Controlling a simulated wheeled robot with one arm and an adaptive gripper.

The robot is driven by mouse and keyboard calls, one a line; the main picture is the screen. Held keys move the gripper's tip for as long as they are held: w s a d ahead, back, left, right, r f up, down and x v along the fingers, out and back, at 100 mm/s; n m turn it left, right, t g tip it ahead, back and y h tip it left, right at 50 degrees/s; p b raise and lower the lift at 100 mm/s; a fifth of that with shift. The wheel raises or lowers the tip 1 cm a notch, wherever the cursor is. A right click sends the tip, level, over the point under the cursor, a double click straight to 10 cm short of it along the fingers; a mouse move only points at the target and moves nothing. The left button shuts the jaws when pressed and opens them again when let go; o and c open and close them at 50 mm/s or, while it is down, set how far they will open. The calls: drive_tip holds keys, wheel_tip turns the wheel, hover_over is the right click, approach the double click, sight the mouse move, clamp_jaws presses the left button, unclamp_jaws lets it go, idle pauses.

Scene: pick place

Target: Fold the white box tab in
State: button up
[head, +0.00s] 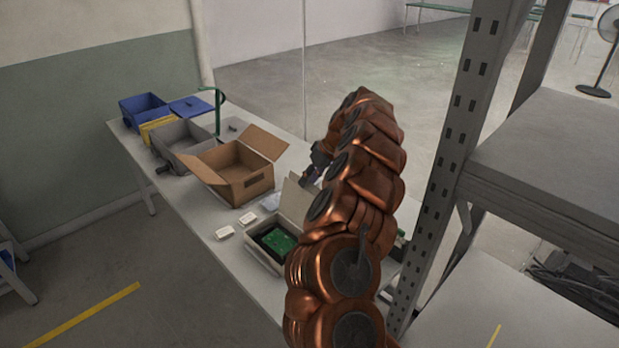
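A white open box (261,258) stands on the table to the left of my arm, with a green board (276,242) lying inside. A pale upright flap, which looks like the box tab (296,199), rises at the box's far side. My gripper (312,174) is a small dark shape just beyond and right of the top of this flap. I cannot tell whether it touches the flap. Its fingers are too small and partly hidden by my copper-coloured arm to show whether they are open. The right side of the box is hidden behind my arm.
A brown cardboard box (232,172) with open flaps stands behind the white box. Grey (184,138) and blue (143,108) bins are farther back on the table (203,262). Two small white boxes (236,225) lie left of the white box. A metal shelf post (446,165) stands close on the right.

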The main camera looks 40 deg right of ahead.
clamp_jaws()
